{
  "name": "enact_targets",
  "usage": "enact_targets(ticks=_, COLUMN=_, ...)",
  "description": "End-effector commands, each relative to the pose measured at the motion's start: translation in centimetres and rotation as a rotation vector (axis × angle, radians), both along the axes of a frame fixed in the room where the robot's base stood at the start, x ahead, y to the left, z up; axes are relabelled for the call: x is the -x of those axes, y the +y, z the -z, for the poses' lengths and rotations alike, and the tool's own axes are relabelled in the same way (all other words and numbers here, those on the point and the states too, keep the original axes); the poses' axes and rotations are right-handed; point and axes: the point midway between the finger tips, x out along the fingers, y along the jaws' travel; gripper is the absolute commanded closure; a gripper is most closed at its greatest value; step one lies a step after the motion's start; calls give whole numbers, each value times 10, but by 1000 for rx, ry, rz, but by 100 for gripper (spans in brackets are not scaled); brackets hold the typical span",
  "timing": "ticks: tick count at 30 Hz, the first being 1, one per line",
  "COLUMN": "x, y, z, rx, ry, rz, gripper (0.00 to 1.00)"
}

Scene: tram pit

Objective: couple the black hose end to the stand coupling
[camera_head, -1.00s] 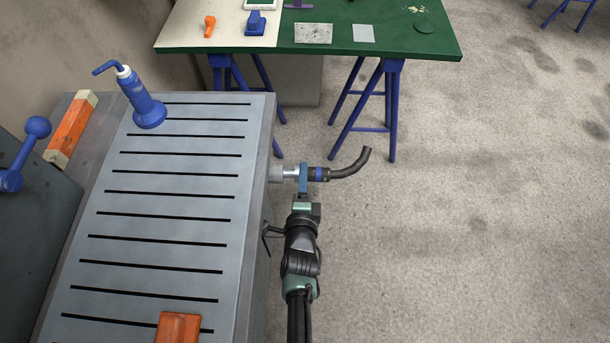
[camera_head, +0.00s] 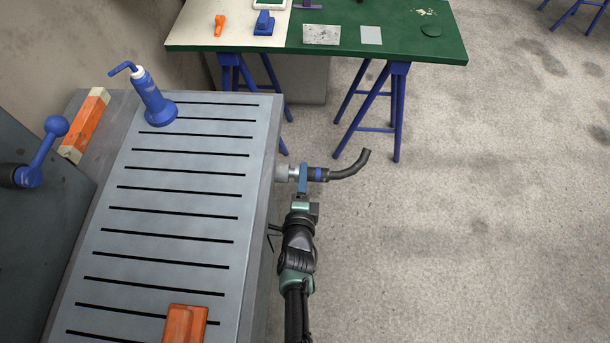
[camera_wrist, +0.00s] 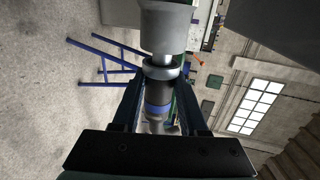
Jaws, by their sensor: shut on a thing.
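The black hose end (camera_head: 318,174) has a blue band, a silver nose on its left and a bent black tail on its right. My gripper (camera_head: 303,178) is shut on it, beside the right side of the slotted stand (camera_head: 190,190). The grey stand coupling (camera_head: 281,172) sticks out from that side, in line with the silver nose. In the wrist view the coupling (camera_wrist: 165,25) is at the top and the hose end (camera_wrist: 157,105) lies between my fingers. The nose meets or enters the coupling mouth; how deep it sits I cannot tell.
A blue bottle (camera_head: 154,103) and an orange block (camera_head: 184,323) stand on the slotted top. A blue ball-ended lever (camera_head: 42,150) is at the left. A green-topped table (camera_head: 385,45) on blue trestles is behind. The floor on the right is clear.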

Motion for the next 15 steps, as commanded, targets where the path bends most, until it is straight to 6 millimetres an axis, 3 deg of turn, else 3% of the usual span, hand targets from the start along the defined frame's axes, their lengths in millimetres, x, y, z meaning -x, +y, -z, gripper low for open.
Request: enact_targets(ticks=15, x=0, y=13, z=-1, rx=1, ry=-1, rz=0, gripper=100)
